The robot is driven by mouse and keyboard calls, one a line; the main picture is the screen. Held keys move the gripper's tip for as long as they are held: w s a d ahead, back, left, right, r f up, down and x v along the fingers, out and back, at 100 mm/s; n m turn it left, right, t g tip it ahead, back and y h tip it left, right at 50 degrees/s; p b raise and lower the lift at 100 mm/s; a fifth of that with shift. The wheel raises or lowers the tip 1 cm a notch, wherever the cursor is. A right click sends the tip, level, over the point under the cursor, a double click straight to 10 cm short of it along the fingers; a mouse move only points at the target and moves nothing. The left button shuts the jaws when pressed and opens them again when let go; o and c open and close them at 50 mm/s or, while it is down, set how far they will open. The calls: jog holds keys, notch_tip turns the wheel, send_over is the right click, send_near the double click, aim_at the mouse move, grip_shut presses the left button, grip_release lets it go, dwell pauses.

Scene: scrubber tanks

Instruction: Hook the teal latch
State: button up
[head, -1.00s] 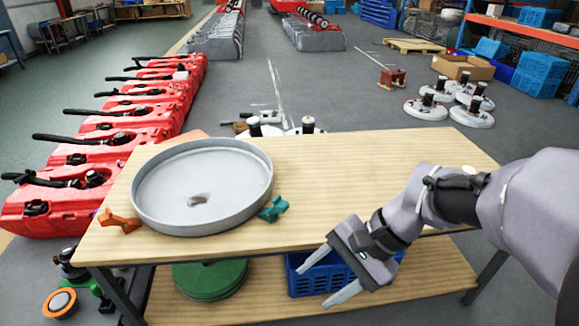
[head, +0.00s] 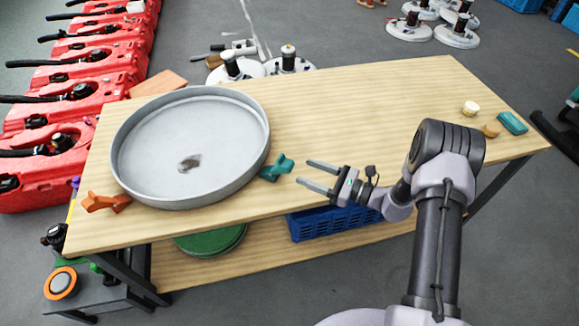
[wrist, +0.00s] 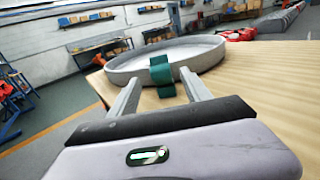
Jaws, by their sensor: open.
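A round grey pan (head: 262,128) with a raised rim sits on the left part of the wooden table. The teal latch (head: 277,168) is at the pan's right front side; whether it touches the rim I cannot tell. An orange latch (head: 105,202) is at the pan's left front side. My gripper (head: 309,174) is open and empty, a short way right of the teal latch, with its fingers pointing left at it. In the wrist view the teal latch (wrist: 161,72) shows ahead between the two fingertips, with the pan (wrist: 120,73) behind it.
The table (head: 360,110) is clear in the middle. A cream cylinder (head: 470,108), a tan piece (head: 491,129) and a teal block (head: 513,122) lie at its right end. A blue crate (head: 325,224) and green discs (head: 212,240) are on the lower shelf.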

aim_at(292, 166)
jog(key=b+x, duration=0.1)
jog(key=x, duration=0.6)
grip_shut()
jog(key=shift+s, duration=0.1)
dwell(1.1)
